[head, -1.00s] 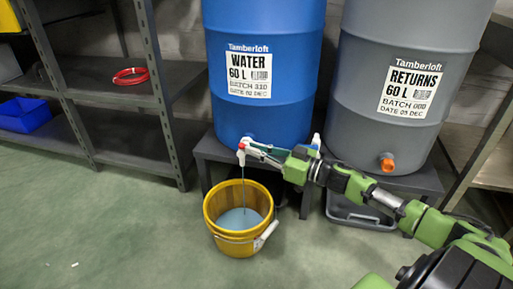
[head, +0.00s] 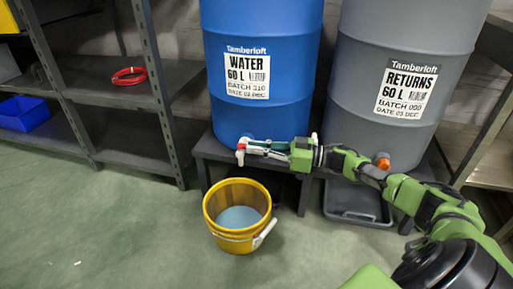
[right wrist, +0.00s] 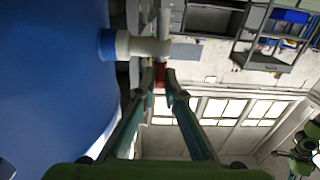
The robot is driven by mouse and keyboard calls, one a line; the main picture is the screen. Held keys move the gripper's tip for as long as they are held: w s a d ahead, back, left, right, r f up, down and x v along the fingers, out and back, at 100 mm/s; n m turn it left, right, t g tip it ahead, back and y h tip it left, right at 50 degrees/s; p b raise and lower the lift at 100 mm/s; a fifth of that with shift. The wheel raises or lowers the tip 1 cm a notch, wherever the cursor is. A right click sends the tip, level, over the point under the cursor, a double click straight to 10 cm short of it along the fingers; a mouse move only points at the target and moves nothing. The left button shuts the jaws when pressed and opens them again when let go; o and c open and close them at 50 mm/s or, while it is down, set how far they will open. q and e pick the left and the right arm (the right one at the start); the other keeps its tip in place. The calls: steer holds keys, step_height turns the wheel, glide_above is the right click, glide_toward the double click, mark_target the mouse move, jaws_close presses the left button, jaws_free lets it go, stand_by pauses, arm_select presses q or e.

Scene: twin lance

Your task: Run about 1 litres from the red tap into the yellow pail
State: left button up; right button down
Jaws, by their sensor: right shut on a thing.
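The white tap (head: 242,158) with a red handle (right wrist: 160,76) is on the low front of the blue water drum (head: 262,60). My right gripper (head: 249,147) reaches in from the right. In the right wrist view its fingertips (right wrist: 160,82) are closed on the red handle. The yellow pail (head: 214,225) stands upright on the floor below the tap and holds some bluish water (head: 240,217). No stream shows between tap and pail now. My left gripper is not in view.
A grey returns drum (head: 383,60) with an orange outlet (head: 382,161) stands at the right on a dark stand (head: 305,195). A black tray (head: 357,210) lies below it. Shelving (head: 120,90) with a red coil (head: 129,76) and blue bin (head: 25,112) is at left.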

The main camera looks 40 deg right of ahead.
steer(key=c, duration=2.1)
jaws_free()
steer(key=shift+c, duration=0.2)
steer(key=v, duration=0.7)
steer(key=shift+d, duration=0.15)
steer(key=shift+s, duration=0.1)
